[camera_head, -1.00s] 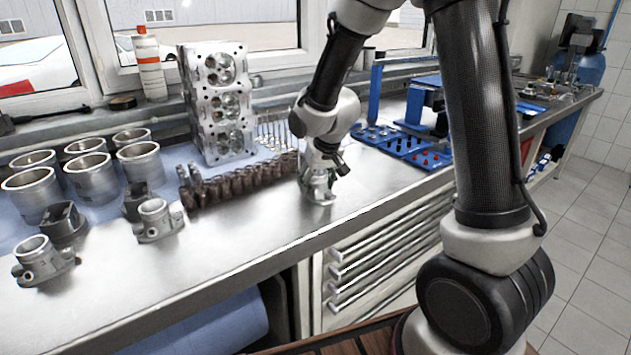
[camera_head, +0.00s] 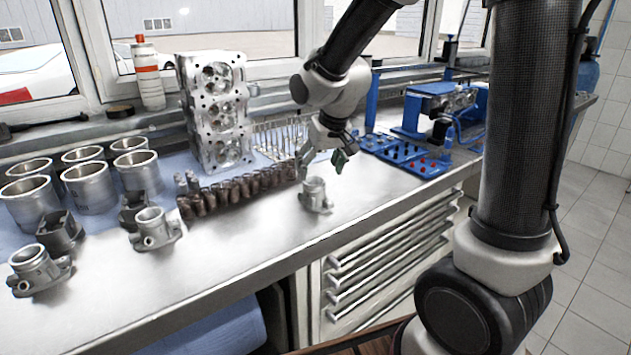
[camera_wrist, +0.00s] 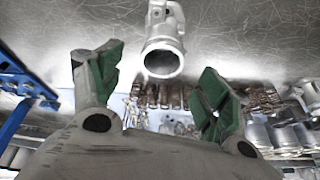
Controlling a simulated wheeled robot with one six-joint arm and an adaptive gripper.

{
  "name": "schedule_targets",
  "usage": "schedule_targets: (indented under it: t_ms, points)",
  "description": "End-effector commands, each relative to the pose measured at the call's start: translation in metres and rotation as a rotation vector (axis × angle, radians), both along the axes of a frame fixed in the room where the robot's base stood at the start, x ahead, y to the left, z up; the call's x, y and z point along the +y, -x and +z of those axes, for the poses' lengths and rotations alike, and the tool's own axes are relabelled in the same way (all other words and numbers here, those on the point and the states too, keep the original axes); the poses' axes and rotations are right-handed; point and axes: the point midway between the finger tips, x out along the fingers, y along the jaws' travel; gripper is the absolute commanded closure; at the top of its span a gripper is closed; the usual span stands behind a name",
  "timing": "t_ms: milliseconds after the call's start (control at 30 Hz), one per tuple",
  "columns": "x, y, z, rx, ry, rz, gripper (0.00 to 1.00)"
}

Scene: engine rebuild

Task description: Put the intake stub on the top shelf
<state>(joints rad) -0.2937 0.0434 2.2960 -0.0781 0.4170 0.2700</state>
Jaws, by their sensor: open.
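A small grey metal intake stub (camera_head: 315,196) stands upright on the steel workbench (camera_head: 262,246), apart from the other parts. It also shows in the wrist view (camera_wrist: 163,56), its round open end facing the camera. Two similar stubs stand at the left, one in the middle left (camera_head: 153,229) and one near the front edge (camera_head: 36,270). My gripper (camera_head: 322,161) is just above the lone stub, its green-padded fingers spread and empty. Both fingers show apart in the wrist view (camera_wrist: 162,78). I cannot make out a top shelf.
Behind the stub lie a row of brown parts (camera_head: 235,193) and a stacked engine block (camera_head: 218,115). Several cylinder liners (camera_head: 92,187) stand at the left. A blue tray (camera_head: 405,155) and blue fixture (camera_head: 428,105) are at the right. Drawers (camera_head: 390,262) sit below the bench.

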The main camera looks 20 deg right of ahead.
Motion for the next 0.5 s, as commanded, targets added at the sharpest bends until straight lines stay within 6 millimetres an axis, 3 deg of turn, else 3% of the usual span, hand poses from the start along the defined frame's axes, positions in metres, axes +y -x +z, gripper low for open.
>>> schedule_targets:
  t_ms: [100,367,500]
  points:
    - [-0.001,0.007,0.018,-0.002,0.000,0.000,0.24]
    - [-0.004,0.013,0.029,0.001,0.001,-0.001,0.24]
    - [-0.026,0.036,0.049,-0.006,0.006,-0.018,0.24]
